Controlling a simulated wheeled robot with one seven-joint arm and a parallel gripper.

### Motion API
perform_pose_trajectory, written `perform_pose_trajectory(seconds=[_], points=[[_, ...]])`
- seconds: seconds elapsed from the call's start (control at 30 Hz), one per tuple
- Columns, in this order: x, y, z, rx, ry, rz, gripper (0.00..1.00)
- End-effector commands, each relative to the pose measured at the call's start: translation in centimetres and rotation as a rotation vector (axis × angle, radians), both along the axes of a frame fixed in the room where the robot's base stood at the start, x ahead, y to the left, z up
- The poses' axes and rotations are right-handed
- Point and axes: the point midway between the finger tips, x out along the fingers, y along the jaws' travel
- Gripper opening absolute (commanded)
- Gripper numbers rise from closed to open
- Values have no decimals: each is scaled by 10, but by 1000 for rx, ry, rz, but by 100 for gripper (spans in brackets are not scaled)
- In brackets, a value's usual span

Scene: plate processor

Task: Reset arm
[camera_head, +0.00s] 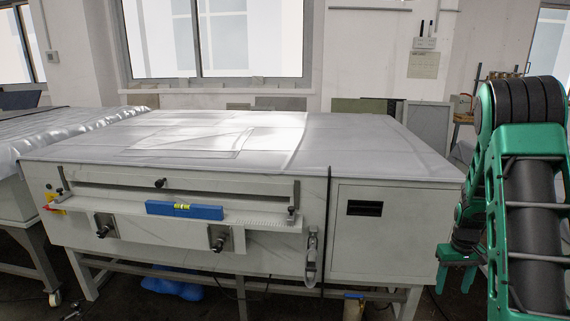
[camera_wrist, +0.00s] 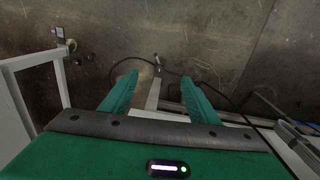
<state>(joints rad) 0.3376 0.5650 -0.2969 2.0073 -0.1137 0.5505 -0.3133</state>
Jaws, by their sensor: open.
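My green arm fills the right side of the head view. My gripper (camera_head: 456,280) hangs low, just off the right front corner of the plate processor (camera_head: 385,238), pointing down. In the wrist view my gripper (camera_wrist: 157,92) has its two green fingers spread apart with nothing between them. Below the fingers are the grey floor and part of a pale metal frame. The processor is a long pale machine with a grey cover over its top.
A blue spirit level (camera_head: 184,210) lies on the processor's front ledge. A second covered table (camera_head: 70,130) stands at the left. A blue object (camera_head: 172,284) lies on the floor under the machine. In the wrist view a dark cable (camera_wrist: 222,88) curves across the floor (camera_wrist: 190,35).

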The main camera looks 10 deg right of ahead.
Motion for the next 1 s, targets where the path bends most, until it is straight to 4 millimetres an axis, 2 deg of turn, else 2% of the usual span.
perform_pose_trajectory(seconds=[0.03,0.2,0.5,0.8,1.0], points=[[-6,8,20,-1,-8,-14,55],[-36,33,72,6,-13,-69,55],[-103,82,145,23,-20,-160,55],[-181,130,192,45,-25,-244,55],[-235,160,207,60,-27,-294,55]])
